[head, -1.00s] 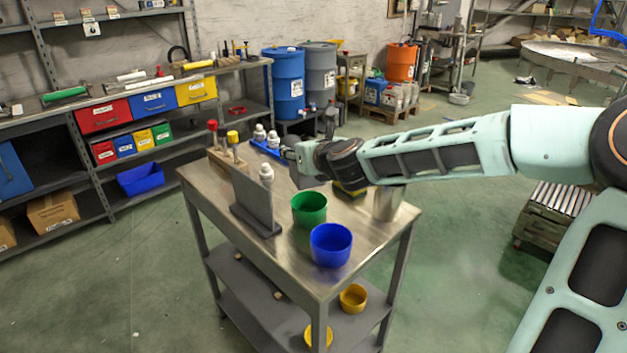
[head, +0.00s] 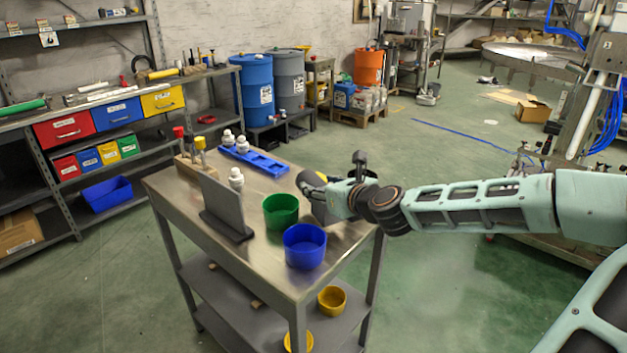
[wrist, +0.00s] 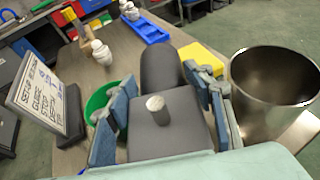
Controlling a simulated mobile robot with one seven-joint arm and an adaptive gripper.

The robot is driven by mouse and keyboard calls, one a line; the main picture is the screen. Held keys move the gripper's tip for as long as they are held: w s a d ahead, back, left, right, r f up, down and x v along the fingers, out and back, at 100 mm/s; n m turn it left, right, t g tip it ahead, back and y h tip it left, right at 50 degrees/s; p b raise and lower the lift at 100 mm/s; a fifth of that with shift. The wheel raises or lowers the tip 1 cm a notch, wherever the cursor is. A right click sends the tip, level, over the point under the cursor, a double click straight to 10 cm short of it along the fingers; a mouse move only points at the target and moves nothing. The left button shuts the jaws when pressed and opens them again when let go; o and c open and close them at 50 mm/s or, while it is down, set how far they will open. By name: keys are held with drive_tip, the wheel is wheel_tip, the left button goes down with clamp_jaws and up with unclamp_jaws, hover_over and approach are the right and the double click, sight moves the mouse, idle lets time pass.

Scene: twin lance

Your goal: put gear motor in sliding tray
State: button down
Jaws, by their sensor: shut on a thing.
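The gear motor (wrist: 165,130) is a dark grey block with a rounded cylinder body and a short light shaft pointing at the wrist camera. My gripper (wrist: 165,100) is shut on it, with blue-padded fingers on both sides of the block. In the head view my gripper (head: 328,195) is over the right side of the cart top, to the right of the green bowl. A long blue tray with hollows (head: 262,162), seemingly the sliding tray, lies at the back of the cart. It also shows in the wrist view (wrist: 150,32). I cannot tell whether the motor touches the cart.
A green bowl (head: 281,210) and a blue bowl (head: 305,246) stand at the front. An upright grey sign plate (head: 222,205) and white bottles (head: 236,178) are left. A metal pot (wrist: 270,85) and a yellow block (wrist: 203,60) are close to my gripper.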

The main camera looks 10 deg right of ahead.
drive_tip(key=shift+s+d+f+b, duration=0.1)
drive_tip(key=shift+d+f+b, duration=0.2)
drive_tip(key=shift+f, duration=0.6)
drive_tip(key=shift+d+f+b, duration=0.1)
drive_tip(key=shift+f+b, duration=0.25)
drive_tip(key=shift+f, duration=0.5)
drive_tip(key=shift+f, duration=0.1)
drive_tip(key=c, duration=1.3)
unclamp_jaws()
drive_tip(key=shift+s+a+f, duration=0.1)
drive_tip(key=shift+f, duration=0.05)
drive_tip(key=shift+o, duration=0.4)
